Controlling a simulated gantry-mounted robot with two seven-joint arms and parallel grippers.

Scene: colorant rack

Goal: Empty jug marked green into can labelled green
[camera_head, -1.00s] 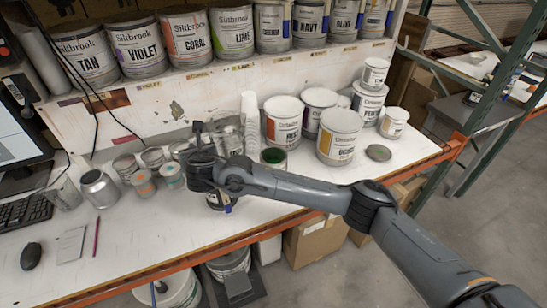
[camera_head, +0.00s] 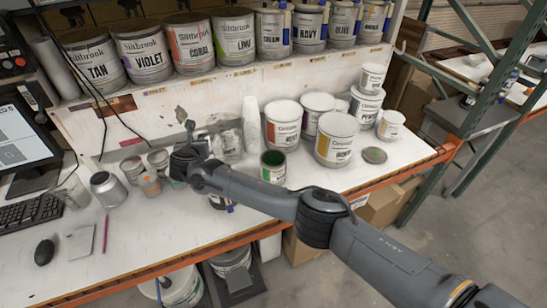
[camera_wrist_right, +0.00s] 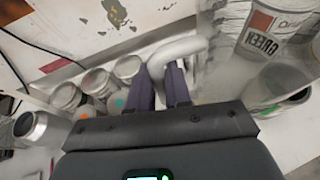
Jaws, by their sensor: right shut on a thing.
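In the head view my right arm comes in from the right, and my right gripper (camera_head: 190,147) is over the back of the bench. In the right wrist view its fingers (camera_wrist_right: 162,90) are shut on a pale, curved handle (camera_wrist_right: 182,48). The jug's body and marking are mostly hidden. A can (camera_wrist_right: 268,32) at the right wrist view's upper right has a label that seems to read GREEN with a reddish block. In the head view an open can (camera_head: 273,167) shows green inside, right of my gripper; its label is not readable. My left gripper is not in view.
Labelled cans (camera_head: 232,35) line the shelf above. White cans (camera_head: 337,138) stand right of the green one, with a loose lid (camera_head: 374,155). Small pots (camera_head: 150,183) and a metal container (camera_head: 108,189) stand left. White stacked cups (camera_head: 251,125) stand behind. The bench front is fairly clear.

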